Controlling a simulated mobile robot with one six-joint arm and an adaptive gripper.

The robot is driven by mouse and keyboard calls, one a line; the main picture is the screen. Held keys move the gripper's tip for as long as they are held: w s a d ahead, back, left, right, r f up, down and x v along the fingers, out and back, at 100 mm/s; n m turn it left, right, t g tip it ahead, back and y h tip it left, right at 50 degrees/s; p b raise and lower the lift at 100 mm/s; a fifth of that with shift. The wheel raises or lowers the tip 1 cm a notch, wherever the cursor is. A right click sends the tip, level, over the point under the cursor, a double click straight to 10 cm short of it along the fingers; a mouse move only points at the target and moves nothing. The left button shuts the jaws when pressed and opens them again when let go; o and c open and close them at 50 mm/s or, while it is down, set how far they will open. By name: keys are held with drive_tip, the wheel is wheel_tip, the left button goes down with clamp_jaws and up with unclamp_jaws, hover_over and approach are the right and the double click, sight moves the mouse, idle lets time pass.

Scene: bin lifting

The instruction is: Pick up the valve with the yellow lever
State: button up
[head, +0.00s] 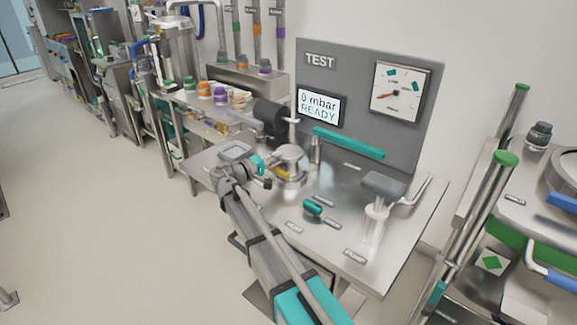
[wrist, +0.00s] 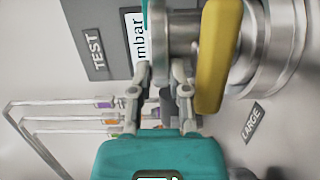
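The valve is a silver round metal piece (head: 291,158) on the test bench in the head view, with a little yellow showing low on its near side. In the wrist view its yellow lever (wrist: 217,55) is large and close, beside a silver cylindrical part (wrist: 172,28) and wide round flanges (wrist: 275,45). The fingertips point at the silver part, left of the lever. I cannot tell whether they touch it. In the head view my gripper (head: 264,171) is just left of the valve, partly hidden by my arm.
Behind stands the grey TEST panel (head: 330,80) with a display (head: 318,107) reading 0 mbar READY and a gauge. A dark cylinder (head: 271,116) stands behind the valve.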

drive_tip(key=shift+r, duration=0.15)
clamp_jaws()
wheel_tip(320, 180, up, 3)
drive_tip(key=p, duration=0.3)
drive_tip(key=shift+r, duration=0.1)
drive_tip(key=s+r+p, duration=0.9)
drive_tip(key=s+p, duration=0.1)
drive_tip(key=s, duration=0.4)
drive_tip(key=shift+a+r, duration=0.3)
drive_tip(key=shift+a, duration=0.1)
drive_tip(key=shift+r, duration=0.2)
drive_tip(key=shift+r+p, duration=2.3)
drive_tip(key=shift+p, duration=0.25)
